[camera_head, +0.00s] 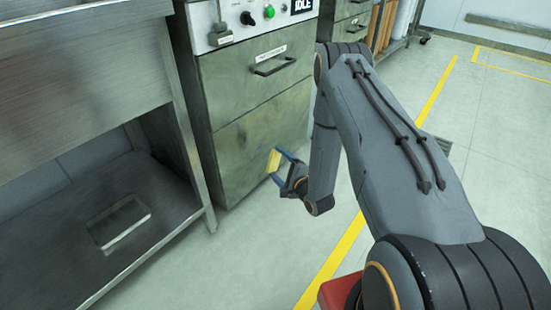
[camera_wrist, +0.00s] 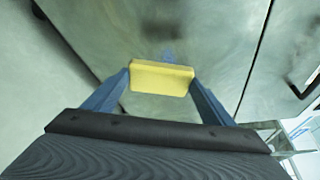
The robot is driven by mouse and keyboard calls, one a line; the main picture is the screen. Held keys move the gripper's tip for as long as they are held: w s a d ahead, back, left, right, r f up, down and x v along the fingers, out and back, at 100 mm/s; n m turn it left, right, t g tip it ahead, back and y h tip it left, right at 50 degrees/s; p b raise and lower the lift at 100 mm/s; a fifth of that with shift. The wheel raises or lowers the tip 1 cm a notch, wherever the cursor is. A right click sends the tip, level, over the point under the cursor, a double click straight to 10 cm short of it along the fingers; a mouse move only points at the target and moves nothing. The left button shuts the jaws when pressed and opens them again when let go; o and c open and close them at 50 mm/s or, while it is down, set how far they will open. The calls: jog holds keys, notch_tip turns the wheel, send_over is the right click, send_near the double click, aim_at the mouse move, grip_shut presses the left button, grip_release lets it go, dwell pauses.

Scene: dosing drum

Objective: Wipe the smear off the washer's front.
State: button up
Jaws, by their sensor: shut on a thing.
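The washer is a worn grey-green metal cabinet, and its front (camera_head: 247,150) faces my arm. In the wrist view the front (camera_wrist: 215,35) fills the upper middle. A small bluish smear (camera_wrist: 168,56) shows there just above the sponge's upper edge; I cannot make it out clearly in the head view. My gripper (camera_head: 281,163) has blue fingers shut on a yellow sponge (camera_head: 273,160), held close to the lower front panel. The wrist view shows the sponge (camera_wrist: 162,78) between both fingertips. I cannot tell whether the sponge touches the panel. The sponge hides part of the panel.
A control panel (camera_head: 245,18) with a green button and an IDLE display sits above a drawer handle (camera_head: 274,67). A steel table (camera_head: 75,55) with a lower shelf (camera_head: 160,205) stands at the left. Open floor with a yellow line (camera_head: 345,245) lies at the right.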

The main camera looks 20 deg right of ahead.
jog(key=shift+w, duration=0.1)
jog(key=shift+w+a+r+b, duration=0.1)
jog(key=shift+w+a+b, duration=0.25)
jog(key=shift+w+a, duration=0.7)
jog(key=shift+w+a+b, duration=0.3)
jog(key=shift+w+a, duration=0.45)
jog(key=shift+w, duration=0.5)
jog(key=o, duration=0.4)
jog(key=c, duration=0.4)
jog(key=shift+w+a, duration=0.6)
jog(key=shift+w, duration=0.25)
jog(key=shift+d, duration=0.1)
